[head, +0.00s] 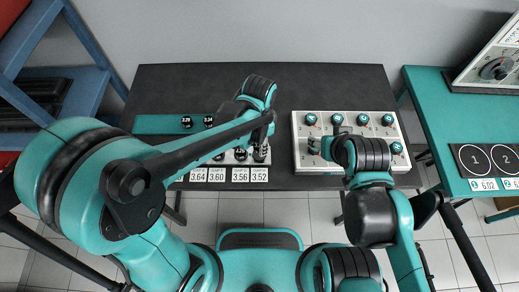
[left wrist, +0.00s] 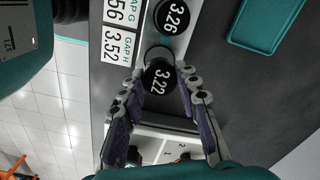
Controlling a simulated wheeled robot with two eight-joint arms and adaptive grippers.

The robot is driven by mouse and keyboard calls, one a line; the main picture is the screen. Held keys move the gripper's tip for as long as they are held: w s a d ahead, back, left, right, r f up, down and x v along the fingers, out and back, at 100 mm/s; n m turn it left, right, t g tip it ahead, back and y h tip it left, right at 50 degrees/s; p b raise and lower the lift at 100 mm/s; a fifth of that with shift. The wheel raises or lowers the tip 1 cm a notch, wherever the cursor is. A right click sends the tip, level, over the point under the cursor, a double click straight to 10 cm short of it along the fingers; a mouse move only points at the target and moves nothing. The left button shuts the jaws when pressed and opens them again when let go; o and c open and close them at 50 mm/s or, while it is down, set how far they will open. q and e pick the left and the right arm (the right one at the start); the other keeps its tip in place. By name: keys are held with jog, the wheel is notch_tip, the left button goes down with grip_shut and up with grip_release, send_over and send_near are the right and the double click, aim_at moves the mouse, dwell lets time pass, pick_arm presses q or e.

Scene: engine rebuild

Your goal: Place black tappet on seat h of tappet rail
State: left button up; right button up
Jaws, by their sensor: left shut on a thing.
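My left gripper (head: 262,151) is at the right end of the pale tappet rail (head: 229,157). In the left wrist view its two fingers (left wrist: 160,80) are shut on a black tappet (left wrist: 159,77) marked 3.22. The tappet is beside the label GAP H 3.52 (left wrist: 118,45), at the rail's end. A round rim, seat h (left wrist: 158,51), shows partly behind the tappet, which hides the rest. I cannot tell whether they touch. A black tappet marked 3.26 (left wrist: 172,17) sits on the neighbouring seat. My right gripper (head: 318,147) is over the white panel, its fingers unclear.
A teal tray (head: 153,124) with black tappets (head: 187,121) lies behind the rail. A white panel (head: 349,120) with several teal-topped parts stands close to the right. Gap labels (head: 198,175) line the rail's front. A teal table (head: 444,132) is at the far right.

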pick_arm(q)
notch_tip(320, 180, down, 3)
jog(key=shift+b, duration=0.6)
jog(key=shift+f, duration=0.25)
jog(key=shift+f, duration=0.15)
jog(key=o, duration=1.2)
jog(key=shift+c, duration=0.2)
